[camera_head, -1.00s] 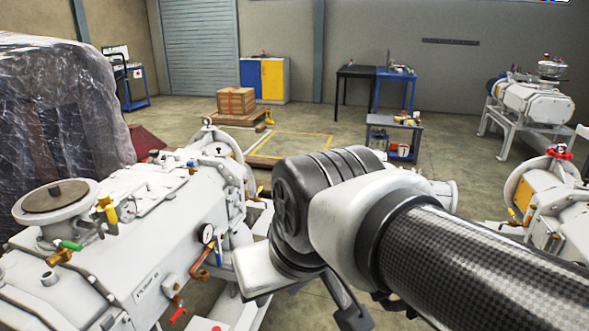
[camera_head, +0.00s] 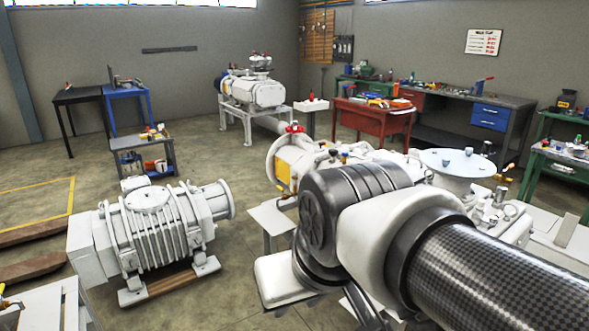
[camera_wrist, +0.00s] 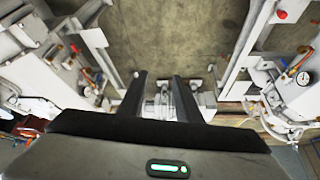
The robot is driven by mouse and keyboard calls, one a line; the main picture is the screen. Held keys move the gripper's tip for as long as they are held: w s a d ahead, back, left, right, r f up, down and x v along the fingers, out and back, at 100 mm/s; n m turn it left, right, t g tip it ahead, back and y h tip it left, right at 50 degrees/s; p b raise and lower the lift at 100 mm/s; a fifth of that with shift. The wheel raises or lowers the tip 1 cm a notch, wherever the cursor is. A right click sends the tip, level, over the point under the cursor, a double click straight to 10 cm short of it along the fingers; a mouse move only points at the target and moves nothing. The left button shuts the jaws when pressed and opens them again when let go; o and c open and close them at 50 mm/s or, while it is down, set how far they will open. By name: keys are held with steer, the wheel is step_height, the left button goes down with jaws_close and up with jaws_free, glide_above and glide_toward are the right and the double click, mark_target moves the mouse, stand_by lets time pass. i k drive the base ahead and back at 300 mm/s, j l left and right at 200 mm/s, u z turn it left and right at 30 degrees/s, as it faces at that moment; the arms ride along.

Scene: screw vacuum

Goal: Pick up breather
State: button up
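My gripper (camera_wrist: 160,82) shows in the wrist view as two dark fingers set apart, with nothing between them; the floor and a white machine show beyond. In the head view my arm crosses the right half, and its fingers cannot be made out there. I cannot pick out the breather for certain in either view. A large white vacuum machine (camera_head: 462,170) with small fittings on top stands behind my arm and is partly hidden by it.
A ribbed white pump (camera_head: 150,230) sits on the floor at left. A grey cart (camera_head: 143,142), a red workbench (camera_head: 372,115) and a long dark workbench (camera_head: 465,95) stand farther back. Open floor lies at centre left. In the wrist view, white machines flank both sides.

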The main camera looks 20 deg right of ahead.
mark_target(501, 193)
steer(key=z, duration=1.75)
